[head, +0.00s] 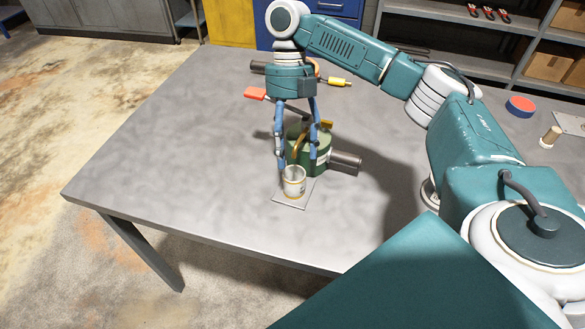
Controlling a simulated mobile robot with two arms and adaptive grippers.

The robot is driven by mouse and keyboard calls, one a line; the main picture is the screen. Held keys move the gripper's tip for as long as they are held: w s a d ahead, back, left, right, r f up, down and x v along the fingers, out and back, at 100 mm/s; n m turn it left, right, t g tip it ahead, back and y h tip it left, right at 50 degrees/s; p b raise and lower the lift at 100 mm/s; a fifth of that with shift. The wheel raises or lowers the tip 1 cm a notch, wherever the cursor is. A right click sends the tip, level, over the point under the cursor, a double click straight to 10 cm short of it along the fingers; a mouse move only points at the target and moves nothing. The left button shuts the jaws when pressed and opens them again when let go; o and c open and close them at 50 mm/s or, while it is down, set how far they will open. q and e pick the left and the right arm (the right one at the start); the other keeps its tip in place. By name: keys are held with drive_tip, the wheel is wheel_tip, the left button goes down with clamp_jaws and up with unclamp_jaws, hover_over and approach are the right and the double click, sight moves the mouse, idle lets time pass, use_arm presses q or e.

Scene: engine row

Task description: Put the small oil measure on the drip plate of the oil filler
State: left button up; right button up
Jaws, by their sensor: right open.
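The small oil measure (294,187), a pale cup with a yellowish band, stands upright on the drip plate (287,203), a thin grey square plate at the front of the oil filler. The oil filler (323,160) is a green body with a brass-coloured spout above the measure and a dark cylinder on its right. My right gripper (297,166) points down in front of the filler. Its blue fingers are open, one to each side at about the height of the measure's rim; I cannot tell if they touch it. It partly hides the filler. My left gripper is not in view.
Behind my gripper are a red handle (255,94) and a yellow-tipped tool (340,82). A red-and-blue round object (520,107) and a small tan cylinder (551,136) are at the right. The left part of the grey table (170,160) is clear.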

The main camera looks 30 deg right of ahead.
drive_tip(key=p+v, duration=0.1)
drive_tip(key=v, duration=0.4)
drive_tip(key=shift+w+d+r, duration=0.1)
drive_tip(key=shift+w+r, duration=0.05)
drive_tip(key=shift+r, duration=0.25)
